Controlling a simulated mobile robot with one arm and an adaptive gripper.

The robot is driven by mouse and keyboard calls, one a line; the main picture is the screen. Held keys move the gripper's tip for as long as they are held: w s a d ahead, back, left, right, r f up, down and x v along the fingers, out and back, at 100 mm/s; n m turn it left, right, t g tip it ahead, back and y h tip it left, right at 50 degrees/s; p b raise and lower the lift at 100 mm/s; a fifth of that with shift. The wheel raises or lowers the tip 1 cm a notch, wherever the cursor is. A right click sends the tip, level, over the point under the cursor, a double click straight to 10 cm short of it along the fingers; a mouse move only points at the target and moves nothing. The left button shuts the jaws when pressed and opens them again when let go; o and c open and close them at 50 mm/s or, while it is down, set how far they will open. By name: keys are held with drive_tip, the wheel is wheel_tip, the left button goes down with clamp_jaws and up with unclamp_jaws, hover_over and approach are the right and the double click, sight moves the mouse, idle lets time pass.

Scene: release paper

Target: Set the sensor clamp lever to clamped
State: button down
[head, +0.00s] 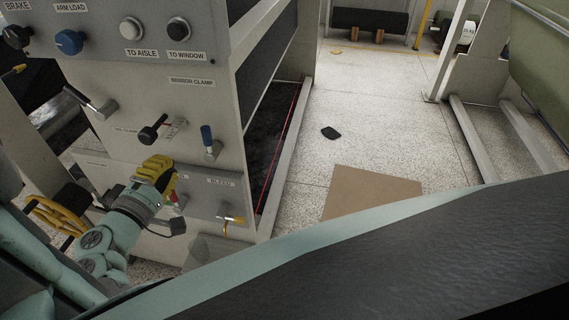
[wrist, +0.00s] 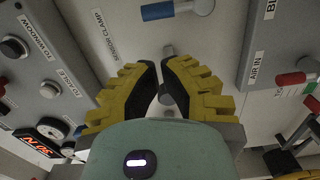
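A label, likely "SENSOR CLAMP", sits on the light panel (head: 192,82) and reads clearly in the wrist view (wrist: 103,35). Below it are two levers: a black-knobbed one (head: 152,132) pointing left and a blue-handled one (head: 207,138) pointing up, also in the wrist view (wrist: 172,10). I cannot tell for sure which is the sensor clamp lever. My gripper (head: 170,172), with yellow fingers, is below the black knob. In the wrist view the fingers (wrist: 161,65) stand slightly apart, with a grey stub (wrist: 168,50) just beyond their tips. Contact is unclear.
A grey lever (head: 92,103) is to the left. Black (head: 178,30) and white (head: 131,28) buttons are above. The floor on the right is mostly free.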

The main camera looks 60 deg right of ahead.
sight(211, 139)
drive_tip(key=p+x, duration=0.3)
drive_tip(key=x, duration=0.7)
drive_tip(key=shift+s+f+b, duration=0.15)
drive_tip(key=shift+b, duration=0.2)
idle(0.4)
